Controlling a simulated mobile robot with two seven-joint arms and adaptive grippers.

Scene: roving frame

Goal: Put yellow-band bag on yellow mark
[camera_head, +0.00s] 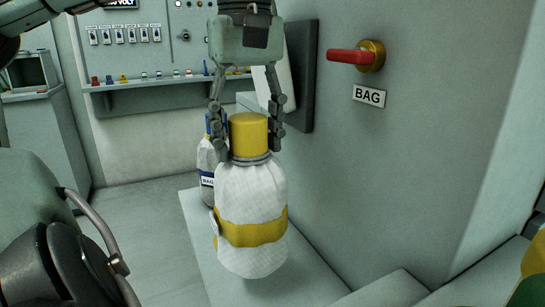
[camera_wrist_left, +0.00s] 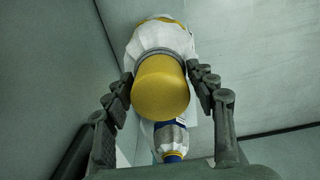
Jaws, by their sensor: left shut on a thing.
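The yellow-band bag (camera_head: 252,195) is a white cloth bag with a yellow band and a yellow cap, hanging upright over the pale ledge (camera_head: 208,262). My left gripper (camera_head: 247,140) is shut around its yellow cap from above, one finger on each side. The left wrist view shows the cap (camera_wrist_left: 161,85) between the fingers (camera_wrist_left: 160,92) and the white cloth beyond. I cannot tell whether the bag's bottom touches the ledge. No yellow mark shows clearly on the ledge; the bag covers part of it. My right gripper is not in view.
A blue-band bag (camera_head: 207,165) stands close behind, partly hidden; it also shows in the wrist view (camera_wrist_left: 171,137). On the right wall, a red handle (camera_head: 348,56) on a yellow base sits above a BAG label (camera_head: 369,96). A shelf (camera_head: 150,82) holds small items at the back.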

